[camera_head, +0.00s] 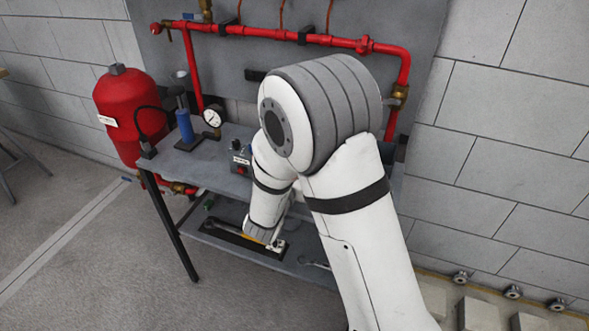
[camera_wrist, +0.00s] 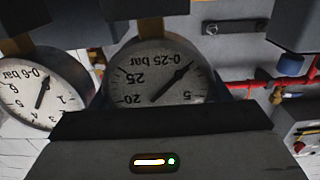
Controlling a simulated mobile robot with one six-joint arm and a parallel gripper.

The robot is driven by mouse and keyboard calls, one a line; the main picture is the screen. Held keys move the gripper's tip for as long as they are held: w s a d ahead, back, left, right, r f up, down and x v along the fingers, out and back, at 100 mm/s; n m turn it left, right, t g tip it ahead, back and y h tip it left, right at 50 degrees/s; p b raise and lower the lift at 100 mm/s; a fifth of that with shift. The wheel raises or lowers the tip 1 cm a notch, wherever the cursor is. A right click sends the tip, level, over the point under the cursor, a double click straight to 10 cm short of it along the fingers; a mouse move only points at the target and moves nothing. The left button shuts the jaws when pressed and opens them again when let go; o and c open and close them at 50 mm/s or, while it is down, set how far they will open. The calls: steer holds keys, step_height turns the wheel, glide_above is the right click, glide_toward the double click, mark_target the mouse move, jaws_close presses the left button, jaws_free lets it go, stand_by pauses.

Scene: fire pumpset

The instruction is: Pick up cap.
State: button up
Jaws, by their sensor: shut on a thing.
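My gripper (camera_head: 262,238) reaches down to the lower shelf, and its fingertips are hard to make out in the head view. Its dark body (camera_wrist: 160,145) with a small lit strip fills the bottom of the wrist view. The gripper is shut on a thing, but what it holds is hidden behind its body. I cannot make out the cap for certain in either view. A round 0-25 bar gauge (camera_wrist: 158,72) appears upside down just beyond the gripper body. A 0-6 bar gauge (camera_wrist: 42,92) is at its left.
The metal bench (camera_head: 190,163) carries a blue cylinder (camera_head: 184,126), a gauge (camera_head: 212,117) and a control box (camera_head: 240,160). Red pipes (camera_head: 270,35) run along the back panel, and a red tank (camera_head: 130,110) stands at left. A black tray (camera_head: 225,235) lies on the lower shelf (camera_head: 285,262).

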step_height(320, 180, up, 10)
steer(key=p, duration=0.1)
stand_by(0.4)
steer(key=shift+f+b, duration=0.55)
steer(key=shift+f, duration=4.2)
steer(key=shift+f, duration=0.1)
steer(key=shift+f, duration=0.2)
steer(key=o, duration=1.1)
steer(key=shift+r, duration=0.15)
